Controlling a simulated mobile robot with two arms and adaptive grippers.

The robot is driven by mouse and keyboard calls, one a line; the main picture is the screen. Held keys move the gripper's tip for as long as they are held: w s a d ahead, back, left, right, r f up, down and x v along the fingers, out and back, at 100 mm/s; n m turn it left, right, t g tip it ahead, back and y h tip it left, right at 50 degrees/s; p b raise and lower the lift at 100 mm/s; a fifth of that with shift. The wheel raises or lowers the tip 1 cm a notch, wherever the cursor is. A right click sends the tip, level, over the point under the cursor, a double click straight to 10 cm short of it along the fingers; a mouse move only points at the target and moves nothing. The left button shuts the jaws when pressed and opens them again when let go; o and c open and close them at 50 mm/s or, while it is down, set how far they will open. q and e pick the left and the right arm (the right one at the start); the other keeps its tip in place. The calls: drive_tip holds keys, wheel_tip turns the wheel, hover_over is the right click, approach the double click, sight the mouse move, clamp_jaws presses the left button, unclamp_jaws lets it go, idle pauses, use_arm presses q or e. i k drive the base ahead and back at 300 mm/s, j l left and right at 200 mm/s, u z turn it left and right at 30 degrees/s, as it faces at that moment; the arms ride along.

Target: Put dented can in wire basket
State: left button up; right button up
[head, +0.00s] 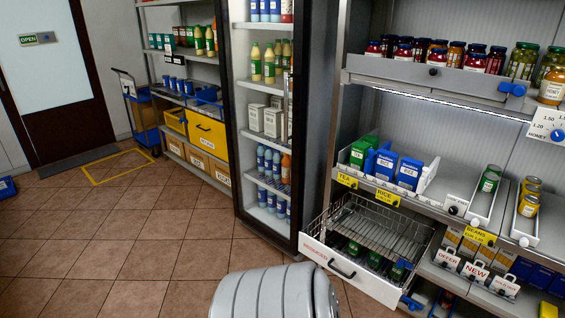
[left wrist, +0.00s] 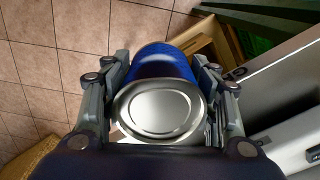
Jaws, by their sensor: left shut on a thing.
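My left gripper (left wrist: 163,85) shows in the left wrist view, shut on a can with a bare silver end and a blue side (left wrist: 160,58). The silver end faces the camera. No dent shows on the visible part. The can is held above the tiled floor. The wire basket (head: 378,222) is at the lower centre right of the head view, pulled out under the shelf with a white front and a black handle. Its upper wire part looks empty, with green items visible lower down. The left gripper and the can do not show in the head view. My right gripper is not in view.
A shelf with tea and rice boxes (head: 408,173) and cans in narrow trays (head: 489,180) is just above the basket. A tall glass-front cooler (head: 266,120) stands left of it. In the left wrist view, a wooden crate (left wrist: 206,45) is beyond the can.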

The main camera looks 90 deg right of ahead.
sight(365, 267)
drive_tip(key=z, duration=0.45)
drive_tip(key=l+z, duration=0.1)
drive_tip(key=z, duration=1.35)
drive_tip(key=i+z, duration=0.1)
drive_tip(key=z, duration=0.8)
drive_tip(key=i+z, duration=0.2)
drive_tip(key=z, duration=0.2)
drive_tip(key=i+z, duration=0.2)
drive_tip(key=z, duration=0.25)
drive_tip(key=i+j+z, duration=0.15)
drive_tip(key=z, duration=0.25)
drive_tip(key=i+j+z, duration=0.15)
drive_tip(key=z, duration=0.3)
drive_tip(key=i+j, duration=0.15)
drive_tip(key=j, duration=0.15)
drive_tip(key=i+j+z, duration=0.15)
drive_tip(key=i+j, duration=0.2)
drive_tip(key=j, duration=0.3)
drive_tip(key=i+j+z, duration=0.15)
drive_tip(key=j, duration=0.15)
